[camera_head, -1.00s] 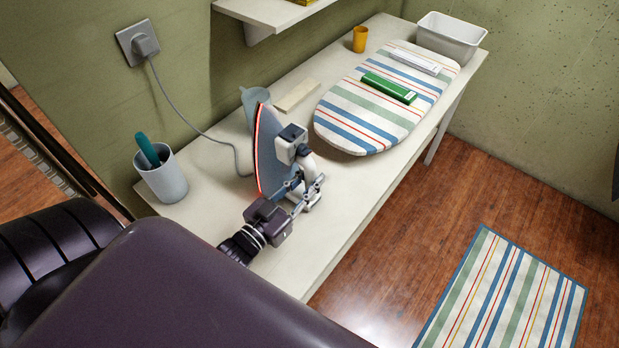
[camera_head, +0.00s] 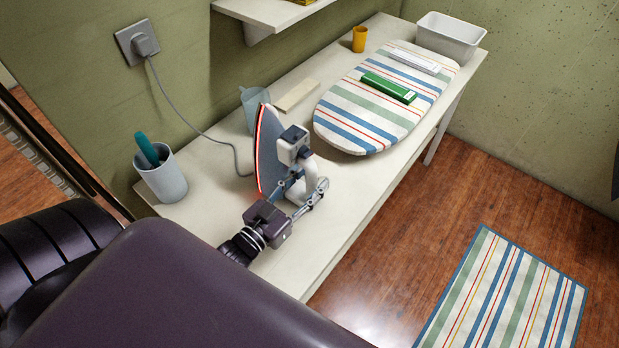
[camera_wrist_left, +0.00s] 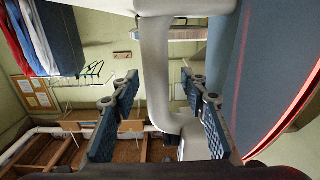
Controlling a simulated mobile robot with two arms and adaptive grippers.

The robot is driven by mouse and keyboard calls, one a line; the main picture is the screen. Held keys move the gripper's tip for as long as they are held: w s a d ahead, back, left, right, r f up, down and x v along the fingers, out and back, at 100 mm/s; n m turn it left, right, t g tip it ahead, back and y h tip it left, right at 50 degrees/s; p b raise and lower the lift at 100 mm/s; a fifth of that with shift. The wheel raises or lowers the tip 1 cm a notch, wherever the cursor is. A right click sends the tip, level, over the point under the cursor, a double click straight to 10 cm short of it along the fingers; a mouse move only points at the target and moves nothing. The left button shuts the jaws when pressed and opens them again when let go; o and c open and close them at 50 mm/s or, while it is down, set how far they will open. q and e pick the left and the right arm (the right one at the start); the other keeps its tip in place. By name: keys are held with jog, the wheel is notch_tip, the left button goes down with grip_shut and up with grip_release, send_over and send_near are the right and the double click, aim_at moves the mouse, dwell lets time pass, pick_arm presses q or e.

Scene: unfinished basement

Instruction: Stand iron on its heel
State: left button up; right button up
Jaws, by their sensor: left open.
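The iron (camera_head: 272,148) stands upright on the white table, tip up and heel down, its grey-blue soleplate edged in glowing red. My left gripper (camera_head: 304,188) is open at the iron's white handle, on the side away from the wall. In the left wrist view the handle (camera_wrist_left: 157,60) runs between the two spread fingers (camera_wrist_left: 160,108), with a gap to each side. The soleplate edge (camera_wrist_left: 283,110) shows at the right there. The heel's contact with the table is partly hidden by the gripper. My right gripper is not in view.
The table (camera_head: 345,190) also bears a grey cup (camera_head: 163,182) with a teal item, a translucent jug (camera_head: 250,105) behind the iron and a striped ironing board (camera_head: 350,110). A cord runs to the wall plug (camera_head: 145,46). The table's front right is bare.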

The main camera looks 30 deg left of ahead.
pick_arm(q)
jog(key=s+a, duration=0.1)
jog(key=s, duration=1)
jog(key=shift+s+a+r, duration=0.3)
jog(key=shift+s+r, duration=0.05)
jog(key=shift+s, duration=0.05)
